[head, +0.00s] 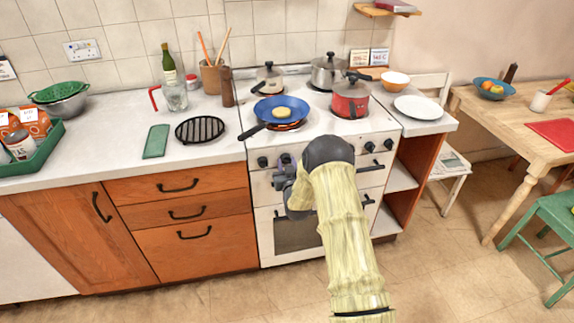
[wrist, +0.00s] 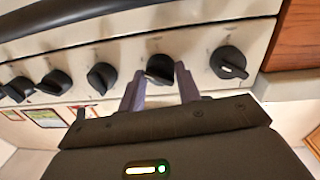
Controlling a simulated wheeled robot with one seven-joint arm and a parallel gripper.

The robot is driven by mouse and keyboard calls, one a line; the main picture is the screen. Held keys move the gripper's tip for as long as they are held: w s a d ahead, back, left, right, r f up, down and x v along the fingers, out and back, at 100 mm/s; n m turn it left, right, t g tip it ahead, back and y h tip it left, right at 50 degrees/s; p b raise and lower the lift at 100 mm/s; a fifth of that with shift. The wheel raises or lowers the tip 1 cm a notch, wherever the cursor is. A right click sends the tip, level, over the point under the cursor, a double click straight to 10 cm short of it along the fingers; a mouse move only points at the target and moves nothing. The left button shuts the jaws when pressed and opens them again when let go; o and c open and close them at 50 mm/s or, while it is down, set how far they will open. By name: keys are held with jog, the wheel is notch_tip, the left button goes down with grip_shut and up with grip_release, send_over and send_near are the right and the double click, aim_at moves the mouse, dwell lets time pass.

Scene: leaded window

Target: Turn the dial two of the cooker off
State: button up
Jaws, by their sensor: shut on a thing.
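The white cooker (head: 316,205) has a row of black dials on its front panel. My gripper (head: 284,160) is at the second dial from the left in the head view, just right of the leftmost dial (head: 262,162). In the wrist view my gripper (wrist: 161,82) has one finger on each side of the black dial two (wrist: 160,66) and is shut on it. The leftmost dial shows at the right (wrist: 229,63) with a white mark; other dials (wrist: 102,77) sit to the left. My wrist hides most of dial two in the head view.
A blue pan (head: 268,106) with yellow food stands over a glowing orange front-left ring. A red pot (head: 350,105) and two lidded pots stand on the other rings. Wooden drawers (head: 185,220) adjoin the cooker's left side. The oven handle crosses below the dials.

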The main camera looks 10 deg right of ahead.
jog(key=shift+f+n+b, duration=0.1)
jog(key=shift+n+b, duration=0.4)
jog(key=n+b, duration=0.2)
jog(key=shift+f+n+b, duration=0.15)
jog(key=shift+n+b, duration=0.15)
jog(key=n+b, duration=0.2)
jog(key=shift+a+n, duration=0.1)
jog(key=shift+n, duration=0.3)
jog(key=n+b, duration=0.3)
jog(key=shift+n+t+y, duration=0.3)
jog(key=shift+n, duration=0.1)
jog(key=n+b, duration=0.3)
jog(key=shift+n, duration=0.4)
jog(key=n+y+b, duration=0.1)
jog(key=n+b, duration=0.2)
jog(key=n, duration=0.2)
jog(key=shift+n, duration=0.4)
jog(key=n+b, duration=0.2)
jog(key=n, duration=0.3)
jog(key=shift+d+b, duration=0.2)
jog(key=shift+b, duration=0.15)
jog(key=shift+n, duration=0.3)
